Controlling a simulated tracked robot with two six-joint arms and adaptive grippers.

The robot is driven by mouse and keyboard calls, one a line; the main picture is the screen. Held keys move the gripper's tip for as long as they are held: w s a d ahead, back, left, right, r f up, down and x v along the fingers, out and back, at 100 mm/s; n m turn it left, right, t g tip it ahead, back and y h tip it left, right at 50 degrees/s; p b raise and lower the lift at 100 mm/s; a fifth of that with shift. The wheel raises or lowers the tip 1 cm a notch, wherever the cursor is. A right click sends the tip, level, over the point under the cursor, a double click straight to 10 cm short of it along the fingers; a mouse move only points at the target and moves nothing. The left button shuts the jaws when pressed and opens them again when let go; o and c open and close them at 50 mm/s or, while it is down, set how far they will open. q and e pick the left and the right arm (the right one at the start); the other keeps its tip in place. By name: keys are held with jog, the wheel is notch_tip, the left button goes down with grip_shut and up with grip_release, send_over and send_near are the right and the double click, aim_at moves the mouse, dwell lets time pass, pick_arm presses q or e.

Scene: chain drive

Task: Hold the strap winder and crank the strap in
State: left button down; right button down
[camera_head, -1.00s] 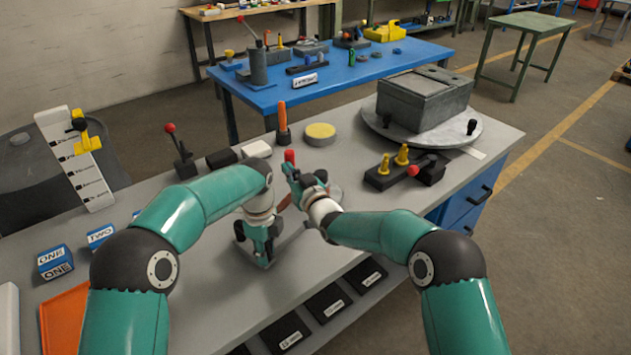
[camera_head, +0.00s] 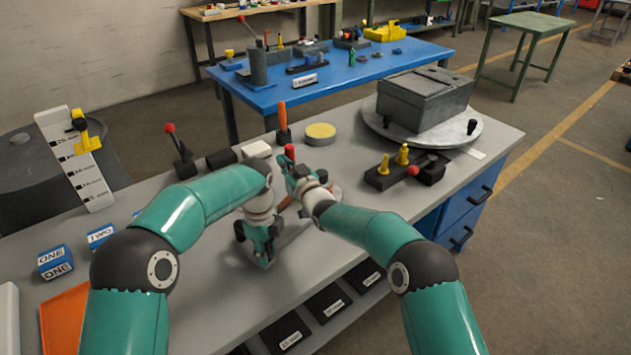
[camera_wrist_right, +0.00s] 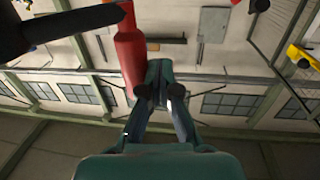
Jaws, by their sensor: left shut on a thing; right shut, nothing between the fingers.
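The strap winder is mostly hidden behind my grippers in the head view. Its upright red crank handle (camera_head: 289,152) shows above my right gripper. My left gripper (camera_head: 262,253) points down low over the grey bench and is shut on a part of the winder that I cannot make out. My right gripper (camera_head: 296,174) is shut with nothing between its fingers, right beside the red handle. In the right wrist view the red handle (camera_wrist_right: 130,55) stands just left of my right gripper's closed fingertips (camera_wrist_right: 160,75). A dark bar (camera_wrist_right: 75,24) meets the handle's top there.
Behind the grippers are a white block (camera_head: 256,150), an orange upright handle (camera_head: 283,118) and a yellow-topped round tin (camera_head: 320,131). A block with yellow pegs (camera_head: 400,170) stands to the right. A grey box (camera_head: 425,98) sits on a turntable.

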jog(key=shift+s+d, duration=0.1)
jog(key=shift+d, duration=0.05)
jog(key=v, duration=1.1)
jog(key=shift+s+d, duration=0.15)
jog(key=shift+s, duration=0.15)
jog(key=shift+f, duration=0.1)
send_near(293, 157)
jog(key=x, duration=0.7)
jog(key=shift+f, duration=0.25)
dwell(0.8)
jog(key=shift+w+a+r+m+t+h, duration=0.15)
jog(key=shift+w+a+m+t+h, duration=0.25)
jog(key=shift+h, duration=0.3)
